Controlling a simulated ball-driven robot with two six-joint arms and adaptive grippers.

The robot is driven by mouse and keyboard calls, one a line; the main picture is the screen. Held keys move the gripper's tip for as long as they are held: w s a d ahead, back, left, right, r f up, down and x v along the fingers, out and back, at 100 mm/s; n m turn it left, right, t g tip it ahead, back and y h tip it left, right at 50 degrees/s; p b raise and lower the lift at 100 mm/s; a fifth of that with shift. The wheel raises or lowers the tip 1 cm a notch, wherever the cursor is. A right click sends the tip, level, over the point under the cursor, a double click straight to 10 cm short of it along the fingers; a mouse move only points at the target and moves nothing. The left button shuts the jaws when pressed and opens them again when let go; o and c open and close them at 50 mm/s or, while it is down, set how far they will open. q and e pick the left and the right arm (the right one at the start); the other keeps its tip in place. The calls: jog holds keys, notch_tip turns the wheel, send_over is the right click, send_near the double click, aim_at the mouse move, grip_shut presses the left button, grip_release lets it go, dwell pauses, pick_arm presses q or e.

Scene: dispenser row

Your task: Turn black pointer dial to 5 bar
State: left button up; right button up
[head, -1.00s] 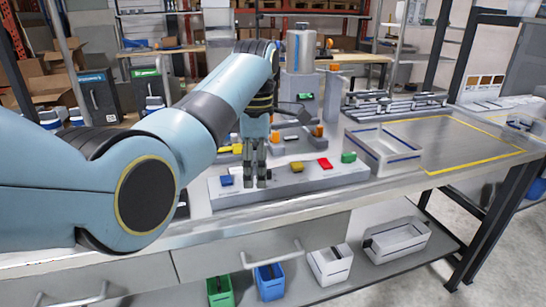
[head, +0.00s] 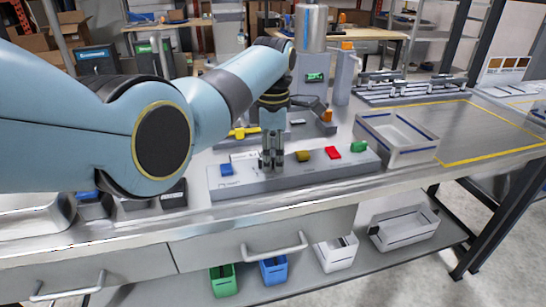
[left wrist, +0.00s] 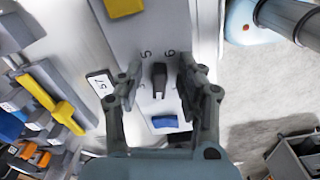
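The black pointer dial (left wrist: 159,76) sits on the pale grey panel in the left wrist view, with printed numbers, among them 5 and 6, around it. Its exact reading is too small to tell. My left gripper (left wrist: 161,68) points down over the panel with one finger on each side of the dial. A gap shows between each finger and the dial, so it is open around it. In the head view my left gripper (head: 273,163) stands at the low panel (head: 239,187) and hides the dial. My right gripper is not in view.
The panel also bears a blue knob (head: 226,169), a mustard knob (head: 303,156), a red one (head: 333,153) and a green one (head: 358,147). A yellow handle (head: 243,132) stands behind. A white tray (head: 397,160) is to the right. The bench right of it is clear.

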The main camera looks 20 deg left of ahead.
pick_arm(q)
jog(key=shift+f, duration=0.25)
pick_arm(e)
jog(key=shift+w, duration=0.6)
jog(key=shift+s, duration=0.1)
pick_arm(q)
grip_shut()
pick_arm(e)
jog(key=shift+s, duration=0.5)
pick_arm(q)
jog(key=shift+r, duration=0.1)
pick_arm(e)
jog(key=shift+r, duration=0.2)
